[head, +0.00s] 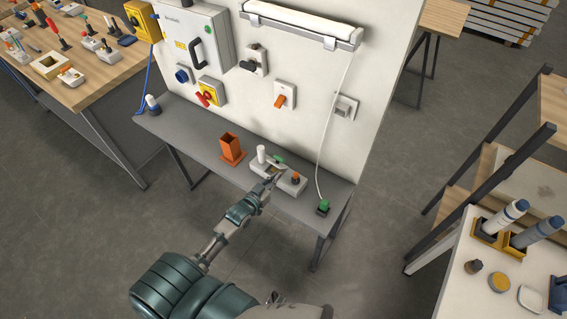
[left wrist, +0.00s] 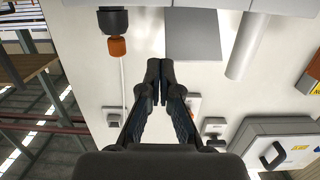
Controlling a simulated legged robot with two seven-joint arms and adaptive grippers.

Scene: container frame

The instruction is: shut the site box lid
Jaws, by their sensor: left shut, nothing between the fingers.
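A low pale box unit (head: 291,186) sits on the grey bench. It carries a white upright cylinder (head: 262,154) and an orange-topped dark knob (head: 295,177). In the left wrist view, which looks upside down, a flat grey panel (left wrist: 193,38) stands up between the cylinder (left wrist: 241,50) and the knob (left wrist: 116,46); it looks like the raised lid. My left gripper (head: 276,177) is at the unit, its fingers shut and empty; they also show in the left wrist view (left wrist: 159,80), just beside the panel. Contact cannot be told. The arm hides part of the unit. My right gripper is out of view.
An orange holder (head: 231,149) stands left of the unit, and a green-topped plug (head: 323,207) lies to its right with a cable rising. A white board (head: 310,65) with switches and a grey cabinet (head: 196,40) rises behind. The bench's front left (head: 190,130) is clear.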

